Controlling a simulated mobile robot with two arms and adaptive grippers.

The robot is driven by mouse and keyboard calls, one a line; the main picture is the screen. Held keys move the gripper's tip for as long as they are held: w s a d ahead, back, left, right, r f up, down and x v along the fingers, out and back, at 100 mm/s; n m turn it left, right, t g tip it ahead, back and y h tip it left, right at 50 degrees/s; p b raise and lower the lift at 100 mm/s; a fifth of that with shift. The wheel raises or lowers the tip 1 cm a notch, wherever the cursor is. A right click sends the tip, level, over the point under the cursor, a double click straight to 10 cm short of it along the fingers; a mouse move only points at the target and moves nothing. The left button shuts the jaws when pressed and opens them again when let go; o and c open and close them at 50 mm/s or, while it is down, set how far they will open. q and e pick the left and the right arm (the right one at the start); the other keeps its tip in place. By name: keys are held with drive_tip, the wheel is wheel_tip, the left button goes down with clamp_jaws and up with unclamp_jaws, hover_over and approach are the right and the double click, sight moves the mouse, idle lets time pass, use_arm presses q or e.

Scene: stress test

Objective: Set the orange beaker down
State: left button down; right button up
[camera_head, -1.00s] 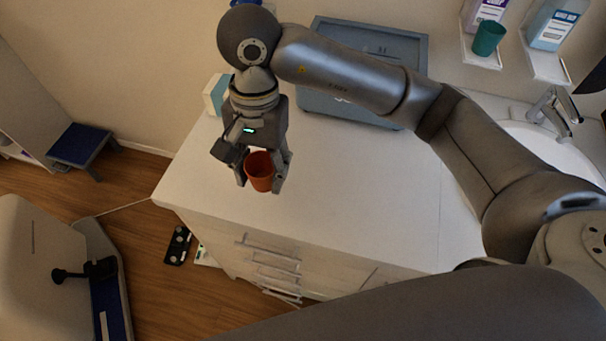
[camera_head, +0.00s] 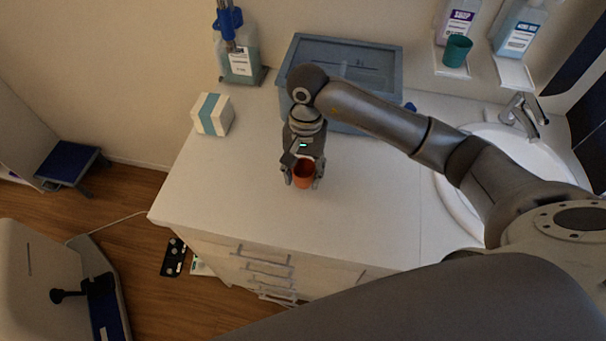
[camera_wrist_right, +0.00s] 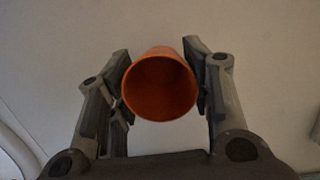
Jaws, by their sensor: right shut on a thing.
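The orange beaker (camera_head: 304,174) is upright between the fingers of my right gripper (camera_head: 303,180), over the white counter (camera_head: 235,195) in the head view. In the right wrist view the beaker (camera_wrist_right: 160,88) shows its open, empty mouth, with a finger of my right gripper (camera_wrist_right: 160,85) on each side. The gripper is shut on it. I cannot tell whether the beaker's base touches the counter. My left gripper is not in view.
A blue-grey lidded bin (camera_head: 352,60) stands behind the gripper. A white and teal box (camera_head: 213,115) is at left, a pump bottle (camera_head: 238,62) behind it. A sink (camera_head: 515,160) is at right. A teal cup (camera_head: 457,51) sits on a wall shelf. The counter around the beaker is clear.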

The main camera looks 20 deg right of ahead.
sight(303, 179)
wheel_tip(303, 179, down, 2)
drive_tip(key=shift+s+f+p, duration=0.1)
drive_tip(key=shift+p, duration=0.55)
drive_tip(key=shift+f, duration=0.3)
drive_tip(key=shift+f, duration=0.15)
drive_tip(key=o, duration=1)
